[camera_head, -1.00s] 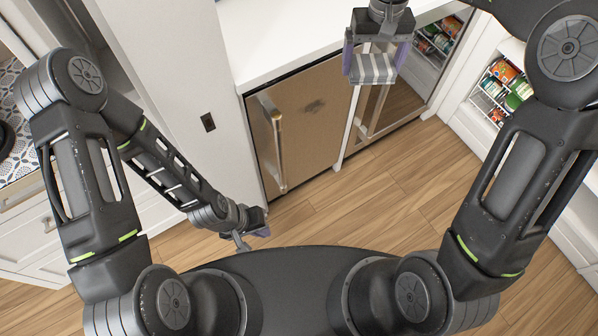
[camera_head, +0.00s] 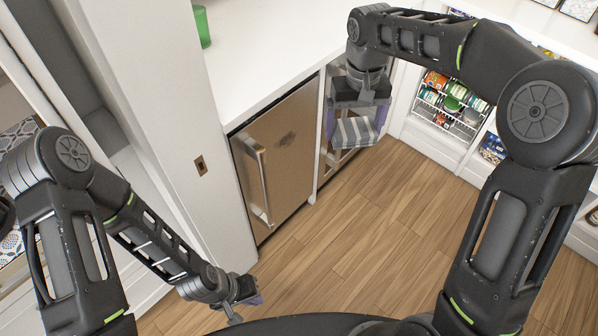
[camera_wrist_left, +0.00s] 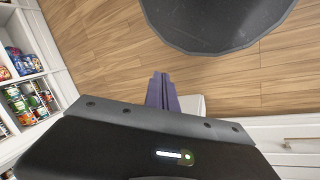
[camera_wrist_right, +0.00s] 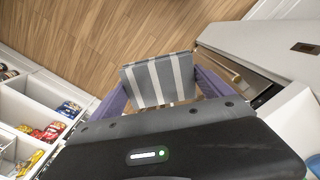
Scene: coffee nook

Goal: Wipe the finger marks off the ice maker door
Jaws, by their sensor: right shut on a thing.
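The ice maker door (camera_head: 290,165) is a brushed steel-brown panel under the white counter, with a vertical bar handle (camera_head: 259,182) at its left. A dark smudge of finger marks (camera_head: 287,139) shows on its upper right part. My right gripper (camera_head: 354,122) is shut on a grey-and-white striped cloth (camera_head: 352,132), held in the air right of the door, apart from it in the picture. The striped cloth also shows between the purple fingers in the right wrist view (camera_wrist_right: 158,80). My left gripper (camera_head: 246,298) is low at the left, its fingers together and empty in the left wrist view (camera_wrist_left: 161,90).
The white counter (camera_head: 265,50) lies above the door, with a green cup (camera_head: 202,26) at its back left. A glass-fronted cooler (camera_head: 328,165) stands right of the door. White shelves with packets (camera_head: 450,98) are further right. The wooden floor (camera_head: 350,230) in front is clear.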

